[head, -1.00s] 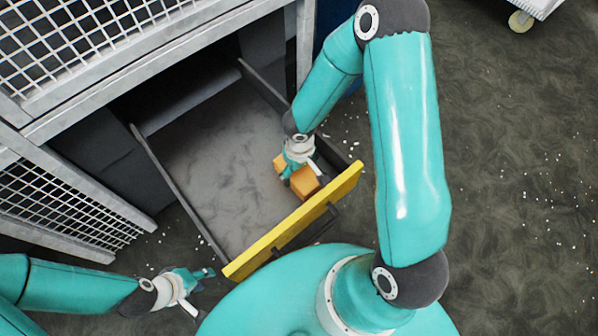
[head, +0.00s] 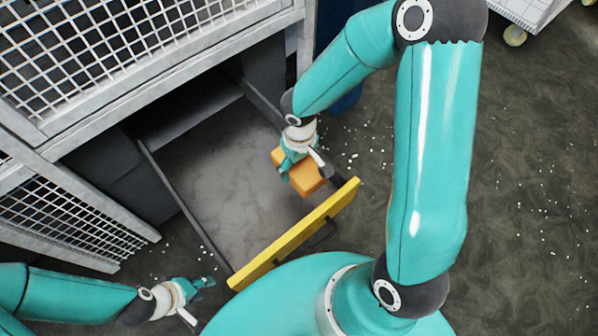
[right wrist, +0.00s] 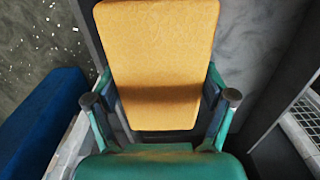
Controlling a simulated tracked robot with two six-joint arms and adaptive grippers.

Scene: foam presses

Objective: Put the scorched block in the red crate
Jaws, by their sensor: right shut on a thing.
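An orange-yellow block (head: 308,178) is in my right gripper (head: 292,168). It appears above the right front part of a grey drawer (head: 230,165) with a yellow front (head: 290,238). In the right wrist view the block (right wrist: 158,55) lies between the two fingers of the gripper (right wrist: 160,105), which is shut on it. Its lower end there is darker brown; I cannot tell whether that is scorching or shadow. My left gripper (head: 196,297) is low at the left, beside the drawer's front left corner; its finger opening is unclear. No red crate is in view.
A grey press frame with white mesh panels (head: 140,50) stands over the drawer. A dark blue object (right wrist: 40,120) is close to the right gripper. A white wheeled cart (head: 530,12) is at the top right. Dark floor with white crumbs is open at right.

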